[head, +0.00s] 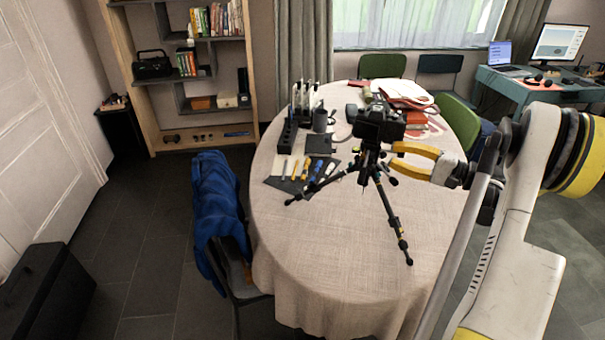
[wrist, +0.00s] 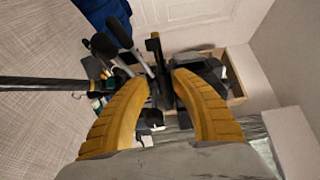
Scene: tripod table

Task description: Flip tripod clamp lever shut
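A black tripod (head: 374,178) stands on the round table with its legs spread and a black camera (head: 379,123) on top. My gripper (head: 396,156) is just right of the tripod head, below the camera. Its two yellow fingers are apart. In the wrist view, dark tripod parts show between and beyond the fingertips of my gripper (wrist: 163,86). A tripod leg (wrist: 45,83) runs off to the left. Dark handles (wrist: 112,40) stick up left of the fingertips. I cannot tell which part is the clamp lever, or whether a finger touches it.
The table (head: 320,265) has a cream cloth, bare at the front. A dark mat (head: 283,184) with several tools lies left of the tripod. A black battery or charger block (head: 287,137) and papers (head: 402,92) are farther back. A chair with a blue jacket (head: 215,205) stands at the left.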

